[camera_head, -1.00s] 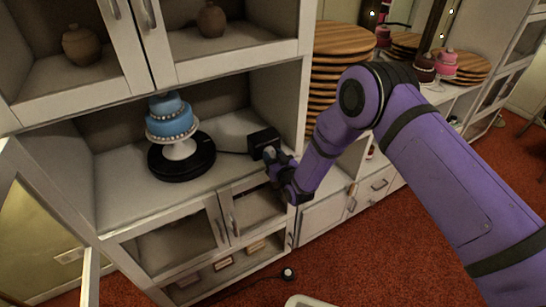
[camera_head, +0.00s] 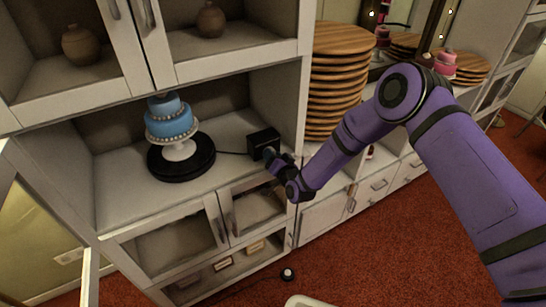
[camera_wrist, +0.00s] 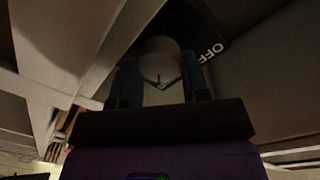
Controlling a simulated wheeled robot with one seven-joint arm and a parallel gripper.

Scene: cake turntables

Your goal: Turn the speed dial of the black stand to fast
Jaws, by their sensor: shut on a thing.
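The black stand (camera_head: 182,166) is a round black turntable on the cabinet shelf. A blue tiered cake (camera_head: 169,120) sits on a white pedestal on it. A cable links the stand to a black control box (camera_head: 263,139) at its right, near the shelf's front.
The cabinet's right side wall (camera_head: 302,100) stands close beside the box and my gripper. A tall stack of wooden boards (camera_head: 338,75) is right of it. Cabinet doors with handles (camera_head: 252,205) lie just below the shelf. The shelf left of the stand is clear.

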